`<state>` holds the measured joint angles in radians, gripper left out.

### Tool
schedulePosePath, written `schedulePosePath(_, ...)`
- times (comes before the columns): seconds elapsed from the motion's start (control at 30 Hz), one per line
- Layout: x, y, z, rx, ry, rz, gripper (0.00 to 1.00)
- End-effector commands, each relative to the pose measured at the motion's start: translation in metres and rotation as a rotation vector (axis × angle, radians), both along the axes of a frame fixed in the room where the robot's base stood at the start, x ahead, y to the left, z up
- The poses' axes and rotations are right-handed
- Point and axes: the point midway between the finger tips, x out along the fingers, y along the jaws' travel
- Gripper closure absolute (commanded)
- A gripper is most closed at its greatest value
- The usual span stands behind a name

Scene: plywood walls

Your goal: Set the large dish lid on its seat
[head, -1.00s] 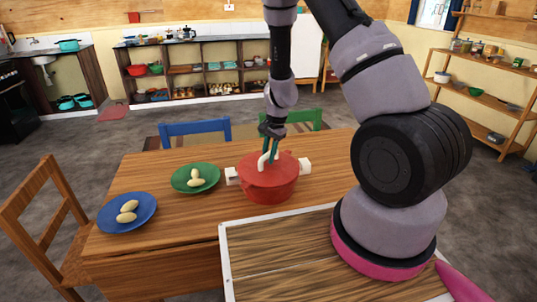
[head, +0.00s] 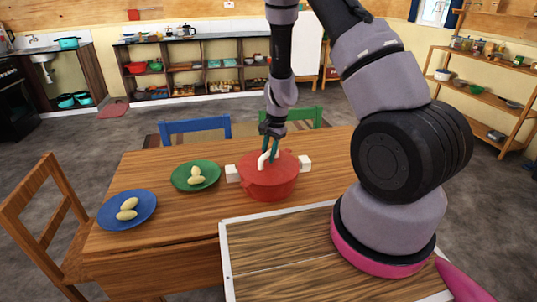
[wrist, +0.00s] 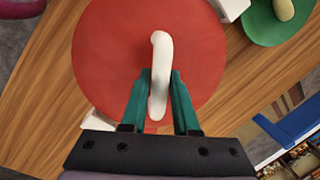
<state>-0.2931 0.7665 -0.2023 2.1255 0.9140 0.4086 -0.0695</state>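The large dish lid (head: 284,163) is red with a white arched handle (wrist: 160,75). It is at the top of a red dish (head: 268,188) with white side handles, on the wooden table. I see no clear gap between lid and dish, but cannot tell whether the lid is fully seated. In the wrist view the lid (wrist: 110,65) appears as a broad red disc covering most of the dish. My gripper (head: 270,150) points down from above, its teal fingers closed on either side of the lid handle; it also shows in the wrist view (wrist: 160,78).
A green plate (head: 180,180) and a blue plate (head: 112,212), each with pale egg-shaped items, are left of the dish. A wooden chair (head: 40,215) stands left; blue (head: 195,130) and green (head: 305,117) chairs stand behind. A white-rimmed wooden surface (head: 270,285) is in front.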

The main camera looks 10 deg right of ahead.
Motion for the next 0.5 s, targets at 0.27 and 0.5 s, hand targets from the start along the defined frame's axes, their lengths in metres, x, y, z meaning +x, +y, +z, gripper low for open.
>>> schedulePosePath(0.27, 0.000, 0.000, 0.000, 0.000, 0.000, 0.000, 0.41)
schedulePosePath(0.5, 0.000, -0.002, 0.011, 0.001, -0.002, -0.001, 0.41)
